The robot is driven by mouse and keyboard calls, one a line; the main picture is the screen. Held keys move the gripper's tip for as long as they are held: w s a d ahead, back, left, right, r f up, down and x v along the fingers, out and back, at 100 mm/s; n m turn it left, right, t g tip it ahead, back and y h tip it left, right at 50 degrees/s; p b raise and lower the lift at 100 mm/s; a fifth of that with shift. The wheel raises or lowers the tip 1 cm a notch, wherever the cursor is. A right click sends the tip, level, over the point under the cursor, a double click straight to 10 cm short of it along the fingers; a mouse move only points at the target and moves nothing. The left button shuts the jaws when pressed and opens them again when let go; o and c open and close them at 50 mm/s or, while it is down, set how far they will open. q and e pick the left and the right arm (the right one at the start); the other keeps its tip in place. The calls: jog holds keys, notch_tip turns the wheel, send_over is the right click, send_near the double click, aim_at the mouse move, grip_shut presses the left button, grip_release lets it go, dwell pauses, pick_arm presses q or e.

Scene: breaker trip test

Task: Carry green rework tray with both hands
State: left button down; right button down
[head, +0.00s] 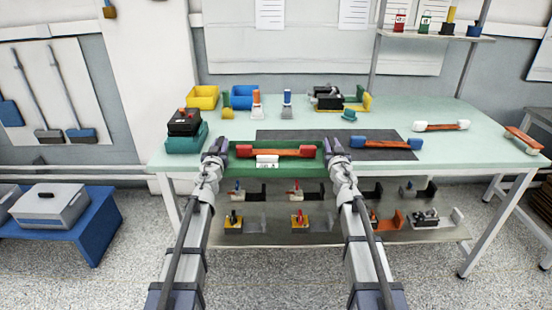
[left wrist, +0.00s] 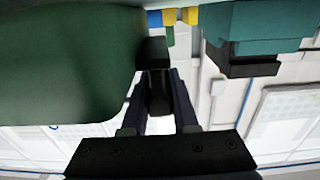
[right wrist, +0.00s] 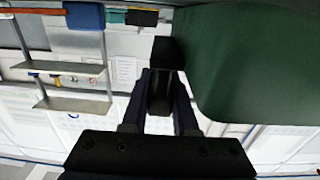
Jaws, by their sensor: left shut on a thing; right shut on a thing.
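The green rework tray (head: 306,170) is held level between my two grippers at the near edge of the bench in the head view. My left gripper (head: 217,150) is shut on the tray's left end. My right gripper (head: 335,148) is shut on its right end. The tray's green underside fills the left of the left wrist view (left wrist: 65,70) and the right of the right wrist view (right wrist: 255,65). Whether the tray touches the bench is hard to tell.
A teal box with a black device (head: 185,138) stands close left of the tray. A dark mat (head: 285,137) lies behind, with a blue-ended bar (head: 385,143) to the right. Yellow and blue bins (head: 203,97) stand at the back. The bench (head: 455,160) has free room at right.

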pick_arm(q)
jog(key=shift+r, duration=0.1)
pick_arm(e)
jog(key=shift+r, duration=0.1)
